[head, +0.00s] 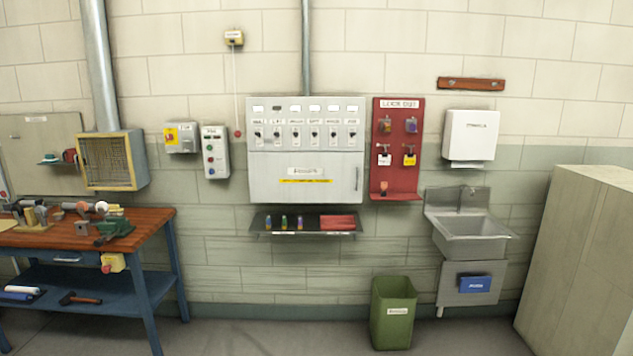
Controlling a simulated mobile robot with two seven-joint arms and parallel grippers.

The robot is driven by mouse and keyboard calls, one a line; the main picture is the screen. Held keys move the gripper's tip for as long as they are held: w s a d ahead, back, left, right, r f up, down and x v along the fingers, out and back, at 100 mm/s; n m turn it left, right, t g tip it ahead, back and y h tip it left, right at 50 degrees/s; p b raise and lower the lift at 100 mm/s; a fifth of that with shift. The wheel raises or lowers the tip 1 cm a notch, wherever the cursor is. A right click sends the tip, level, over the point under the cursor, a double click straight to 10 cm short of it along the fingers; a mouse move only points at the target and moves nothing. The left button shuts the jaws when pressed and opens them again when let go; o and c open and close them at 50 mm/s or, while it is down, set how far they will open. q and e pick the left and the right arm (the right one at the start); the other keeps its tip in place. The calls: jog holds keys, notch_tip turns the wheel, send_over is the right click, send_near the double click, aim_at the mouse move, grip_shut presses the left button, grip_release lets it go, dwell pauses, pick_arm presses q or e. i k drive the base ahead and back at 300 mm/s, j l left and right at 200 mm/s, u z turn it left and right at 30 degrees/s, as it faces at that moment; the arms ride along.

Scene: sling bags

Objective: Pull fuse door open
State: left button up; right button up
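The fuse door appears to be the lower grey panel (272,177) of the wall-mounted electrical cabinet (257,104), though its label is too small to read surely. It carries a white label and a yellow strip. A dark vertical handle (357,178) sits at its right edge. The panel looks closed, flush with the cabinet. Above it is a row of several small switches with labels. Neither of my grippers shows in the head view.
A shelf (262,222) with small coloured items and a red patch juts out below the cabinet. A red lockout board (397,181) hangs to its right. A workbench (150,222) stands left, a green bin (392,325) and sink (470,226) right. The floor before the cabinet is clear.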

aim_at(274, 177)
jog(key=i+l, duration=0.15)
jog(key=i, duration=0.9)
